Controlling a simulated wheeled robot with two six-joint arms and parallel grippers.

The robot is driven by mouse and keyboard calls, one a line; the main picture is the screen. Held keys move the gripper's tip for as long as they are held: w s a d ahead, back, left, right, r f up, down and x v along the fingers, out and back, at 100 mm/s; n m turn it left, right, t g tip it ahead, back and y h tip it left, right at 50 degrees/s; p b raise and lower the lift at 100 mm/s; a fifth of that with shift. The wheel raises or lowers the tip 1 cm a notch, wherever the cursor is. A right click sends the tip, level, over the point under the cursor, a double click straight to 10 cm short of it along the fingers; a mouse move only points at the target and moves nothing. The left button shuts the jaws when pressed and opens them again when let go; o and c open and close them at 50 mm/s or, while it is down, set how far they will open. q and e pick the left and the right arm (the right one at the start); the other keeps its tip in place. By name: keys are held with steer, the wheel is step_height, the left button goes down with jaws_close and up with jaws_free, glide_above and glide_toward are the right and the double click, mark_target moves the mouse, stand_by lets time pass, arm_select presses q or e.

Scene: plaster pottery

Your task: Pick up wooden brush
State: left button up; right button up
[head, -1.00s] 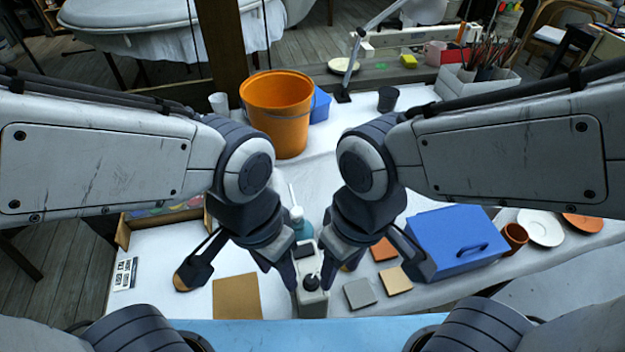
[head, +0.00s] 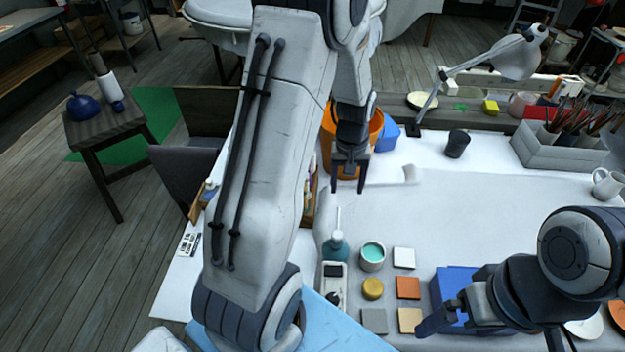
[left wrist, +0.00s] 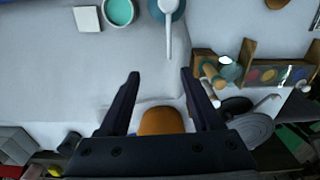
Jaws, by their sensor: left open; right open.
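I cannot pick out the wooden brush with certainty. Small wooden-handled tools (left wrist: 210,72) lie at a wooden box (left wrist: 245,72) in the left wrist view. In the head view, pale upright handles (head: 311,185) show beside my left arm, which hides part of that area. My left gripper (head: 348,188) is open and empty, pointing down over the white table in front of the orange bucket (head: 377,130). Its two fingers are spread in the left wrist view (left wrist: 160,75). My right gripper (head: 490,333) is open, low over the blue box (head: 455,282), partly hidden by its own arm.
A grey holder (head: 560,150) of brushes is at the back right. The middle of the table (head: 480,215) is clear.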

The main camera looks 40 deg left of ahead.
arm_select(q)
steer(key=a+f+n+p, duration=0.1)
steer(key=a+f, duration=0.1)
steer(key=a, duration=0.2)
steer(key=a+f+n+p, duration=0.1)
steer(key=a+f+n, duration=0.1)
steer(key=a+f, duration=0.1)
steer(key=s+a+f+n+p, duration=0.1)
steer(key=a+f+n, duration=0.1)
steer(key=a, duration=0.3)
steer(key=shift+a+f, duration=0.4)
steer(key=shift+f, duration=0.9)
steer(key=shift+f+p, duration=0.6)
steer(key=shift+p, duration=0.1)
step_height(320, 180, down, 3)
steer(key=shift+a+f+p, duration=0.1)
steer(key=shift+a+p, duration=0.05)
steer(key=shift+p, duration=0.5)
steer(key=shift+f, duration=0.4)
arm_select(e)
step_height(320, 180, up, 7)
arm_select(q)
jaws_close()
